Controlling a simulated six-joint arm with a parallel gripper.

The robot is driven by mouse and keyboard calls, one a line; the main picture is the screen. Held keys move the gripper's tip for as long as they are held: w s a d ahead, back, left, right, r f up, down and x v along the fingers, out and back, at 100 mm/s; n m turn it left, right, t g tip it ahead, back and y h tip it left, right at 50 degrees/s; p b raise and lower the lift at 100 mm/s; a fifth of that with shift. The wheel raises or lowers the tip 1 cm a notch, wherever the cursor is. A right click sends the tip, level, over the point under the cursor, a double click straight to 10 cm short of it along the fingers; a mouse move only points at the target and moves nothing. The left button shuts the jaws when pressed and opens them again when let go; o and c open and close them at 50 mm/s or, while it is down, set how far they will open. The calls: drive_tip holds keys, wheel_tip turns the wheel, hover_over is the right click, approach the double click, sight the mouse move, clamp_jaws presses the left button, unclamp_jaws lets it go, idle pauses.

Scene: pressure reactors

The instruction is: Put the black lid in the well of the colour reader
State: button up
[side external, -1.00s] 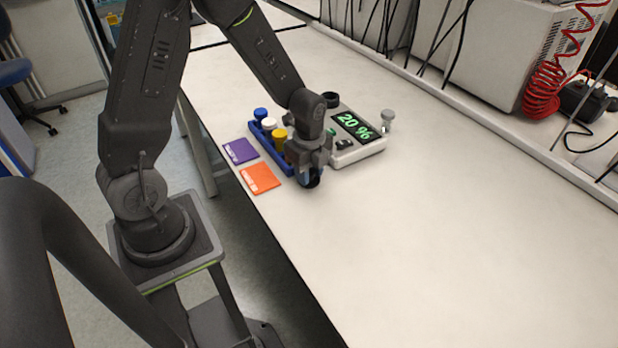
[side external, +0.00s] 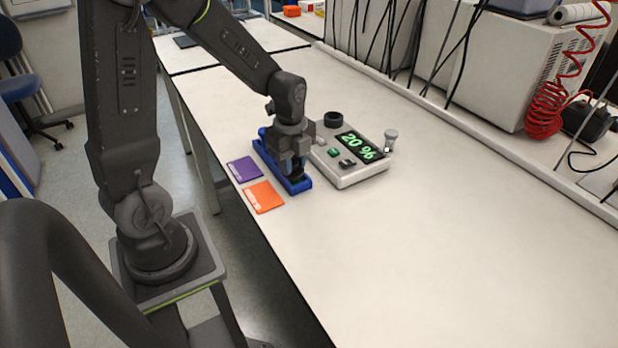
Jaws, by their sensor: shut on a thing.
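The colour reader (side external: 345,178) is a pale box on the bench with a "20 %" display. A black round piece (side external: 333,119) stands at its back left corner. I cannot tell whether it is the well's collar or a lid. My gripper (side external: 297,175) points down at the near end of the blue rack (side external: 297,187), left of the reader. It is shut on a small dark thing, mostly hidden by the fingers. I cannot tell whether this is the black lid, nor whether it touches the rack. My gripper and wrist hide most of the rack's contents.
A purple card (side external: 245,169) and an orange card (side external: 263,196) lie left of the rack near the bench edge. A grey knob-topped piece (side external: 390,138) stands right of the reader. The bench to the right is clear. Black cables hang along the back.

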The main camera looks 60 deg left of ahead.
drive_tip(key=s+a+r, duration=0.3)
drive_tip(key=a+r, duration=0.1)
drive_tip(key=a, duration=0.1)
drive_tip(key=w+a+r, duration=0.2)
drive_tip(key=w+a, duration=0.5)
drive_tip(key=w, duration=0.6)
drive_tip(key=shift+w+a+f, duration=0.75)
drive_tip(key=shift+w+a, duration=0.1)
drive_tip(key=shift+w, duration=1.35)
drive_tip(key=shift+w+a+f, duration=0.8)
drive_tip(key=shift+w+a, duration=0.1)
drive_tip(key=shift+w, duration=1.25)
drive_tip(key=shift+w+a+f, duration=0.75)
drive_tip(key=shift+w+a, duration=0.1)
drive_tip(key=shift+w, duration=1.35)
drive_tip(key=shift+f, duration=0.1)
drive_tip(key=shift+f, duration=0.8)
drive_tip(key=shift+f, duration=0.3)
drive_tip(key=o, duration=1)
drive_tip(key=shift+c, duration=0.2)
drive_tip(key=shift+o, duration=0.5)
